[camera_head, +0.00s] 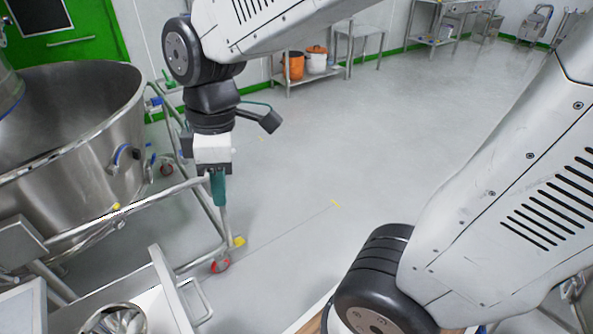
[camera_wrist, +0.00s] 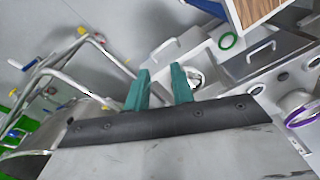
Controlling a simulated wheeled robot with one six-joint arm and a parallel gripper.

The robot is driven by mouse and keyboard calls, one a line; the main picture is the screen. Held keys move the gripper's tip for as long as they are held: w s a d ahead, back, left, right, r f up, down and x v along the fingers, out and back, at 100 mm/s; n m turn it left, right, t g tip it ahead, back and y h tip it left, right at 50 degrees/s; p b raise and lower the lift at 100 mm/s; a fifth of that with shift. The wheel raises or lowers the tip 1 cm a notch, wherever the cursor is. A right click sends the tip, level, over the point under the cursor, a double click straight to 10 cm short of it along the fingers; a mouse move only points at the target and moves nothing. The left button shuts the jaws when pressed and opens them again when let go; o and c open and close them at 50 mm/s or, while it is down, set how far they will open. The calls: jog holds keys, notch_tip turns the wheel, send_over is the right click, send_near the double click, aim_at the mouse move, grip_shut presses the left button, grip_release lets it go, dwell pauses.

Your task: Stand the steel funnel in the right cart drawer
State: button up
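My gripper (camera_head: 218,188) hangs at the left of the head view, above the floor near the cart and away from its drawers. In the wrist view its two teal fingers (camera_wrist: 160,76) stand apart with nothing held between them. A round, shiny steel piece that looks like the funnel (camera_head: 115,319) sits at the bottom left of the head view, partly cut off by the frame. It also shows in the wrist view (camera_wrist: 194,77), partly behind one finger. It lies inside an open drawer with a handle (camera_head: 196,301). A second drawer handle (camera_wrist: 262,50) shows in the wrist view.
A large steel bowl (camera_head: 75,130) on a tubular wheeled frame (camera_head: 205,205) stands left, close to my gripper. A green ring (camera_wrist: 228,40), a purple-rimmed vessel (camera_wrist: 300,108) and a wood-topped surface (camera_wrist: 268,10) lie around the drawers. The middle floor is clear.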

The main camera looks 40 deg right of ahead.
jog(key=s+d+r+m+t+h, duration=0.1)
jog(key=s+d+r+m, duration=0.2)
jog(key=s+d+m, duration=0.6)
jog(key=s+m, duration=0.1)
jog(key=m, duration=0.2)
jog(key=shift+d, duration=0.25)
jog(key=shift+r+t, duration=0.1)
jog(key=shift+t, duration=0.2)
jog(key=shift+c, duration=0.3)
grip_shut()
